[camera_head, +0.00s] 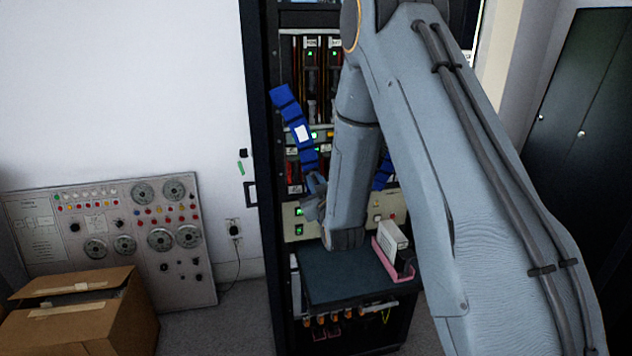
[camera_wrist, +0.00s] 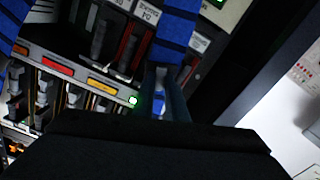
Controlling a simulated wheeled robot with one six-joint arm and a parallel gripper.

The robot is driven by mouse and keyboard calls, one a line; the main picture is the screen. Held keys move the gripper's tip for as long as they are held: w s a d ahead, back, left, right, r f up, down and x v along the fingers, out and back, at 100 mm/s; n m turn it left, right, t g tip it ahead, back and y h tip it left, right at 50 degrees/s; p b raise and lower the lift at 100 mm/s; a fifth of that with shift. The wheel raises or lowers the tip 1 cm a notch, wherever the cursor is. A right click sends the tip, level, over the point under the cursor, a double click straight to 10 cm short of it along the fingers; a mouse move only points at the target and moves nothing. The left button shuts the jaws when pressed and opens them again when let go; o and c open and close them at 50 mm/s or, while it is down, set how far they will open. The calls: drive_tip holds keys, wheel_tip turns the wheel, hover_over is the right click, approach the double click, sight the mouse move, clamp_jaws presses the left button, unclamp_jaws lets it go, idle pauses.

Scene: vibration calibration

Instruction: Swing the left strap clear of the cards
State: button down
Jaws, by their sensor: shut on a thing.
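The left strap (camera_head: 291,112) is a blue webbing band with a white patch, in front of the rack's left side. It leans, its top end further left than its bottom. My gripper (camera_head: 316,184) is shut on its lower end. In the wrist view the strap (camera_wrist: 174,38) runs down between the fingers of my gripper (camera_wrist: 164,82). Upright cards (camera_head: 312,80) with green lights stand in the rack to the right of the strap's upper part. The right strap (camera_head: 383,172) is partly hidden behind my arm, which also covers much of the card bay.
A dark shelf (camera_head: 335,283) juts out below, with a pink tray (camera_head: 392,262) holding a white box on its right. A control panel (camera_head: 120,235) and cardboard box (camera_head: 85,315) stand at left. The white wall beside the rack's left post is mostly bare.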

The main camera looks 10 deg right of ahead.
drive_tip(key=a+f+m+b, duration=0.1)
drive_tip(key=a+m+b, duration=0.2)
drive_tip(key=a, duration=0.5)
drive_tip(key=shift+a+f+m+b, duration=0.15)
drive_tip(key=shift+f+m+b, duration=0.05)
drive_tip(key=shift+m+b, duration=0.2)
drive_tip(key=c, duration=1.8)
unclamp_jaws()
drive_tip(key=shift+o, duration=0.2)
drive_tip(key=s+b, duration=0.2)
drive_tip(key=s, duration=0.5)
drive_tip(key=shift+s, duration=0.4)
